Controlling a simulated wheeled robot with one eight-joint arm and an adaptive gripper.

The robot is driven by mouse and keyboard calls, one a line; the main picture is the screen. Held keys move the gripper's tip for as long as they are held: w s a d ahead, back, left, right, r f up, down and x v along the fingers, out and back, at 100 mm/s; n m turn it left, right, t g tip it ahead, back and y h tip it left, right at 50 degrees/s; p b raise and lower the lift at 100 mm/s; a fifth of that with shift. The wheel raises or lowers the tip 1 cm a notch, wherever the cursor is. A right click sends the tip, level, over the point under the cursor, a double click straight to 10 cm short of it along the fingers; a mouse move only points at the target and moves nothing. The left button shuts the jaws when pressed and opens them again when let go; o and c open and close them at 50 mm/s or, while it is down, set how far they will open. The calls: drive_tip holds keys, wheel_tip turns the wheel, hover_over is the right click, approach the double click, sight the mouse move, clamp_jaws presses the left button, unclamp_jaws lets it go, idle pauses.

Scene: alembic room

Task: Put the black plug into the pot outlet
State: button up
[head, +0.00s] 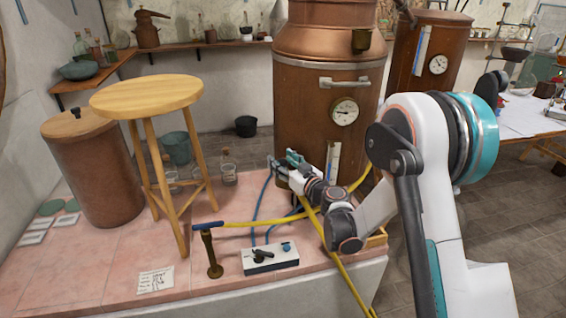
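The large copper pot (310,118) stands at the centre, with a handle, a round dial and a pale vertical gauge on its front. My gripper (278,168) is at the pot's lower left front, with its fingers pointing left. It is small in the picture, and I cannot tell whether it is open or holds anything. I cannot pick out the pot outlet; my gripper and arm cover part of the pot's lower front. No black plug is clearly seen. A small dark piece (262,255) lies on the white box (271,265), but I cannot tell what it is.
Yellow and blue hoses (258,223) run around the pot's foot beneath my arm. A brass stand (213,262), a wooden stool (147,97) and a lidded copper drum (92,172) stand to the left on the pink-tiled platform (103,268). The front tiles have free room.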

drive_tip(key=v, duration=1.2)
drive_tip(key=s+d+r+m+g+h, duration=0.25)
drive_tip(key=s+r+g, duration=0.25)
drive_tip(key=s+r, duration=0.6)
drive_tip(key=s+d+f+m+g+h, duration=0.1)
drive_tip(key=s+d+h, duration=0.3)
drive_tip(key=s, duration=0.7)
drive_tip(key=s+d+f+m+g+h, duration=0.1)
drive_tip(key=s+d+f+m+h, duration=0.2)
drive_tip(key=s+d, duration=0.6)
drive_tip(key=s+h, duration=0.1)
drive_tip(key=s, duration=0.2)
drive_tip(key=shift+m+g, duration=0.3)
drive_tip(key=shift+m, duration=0.05)
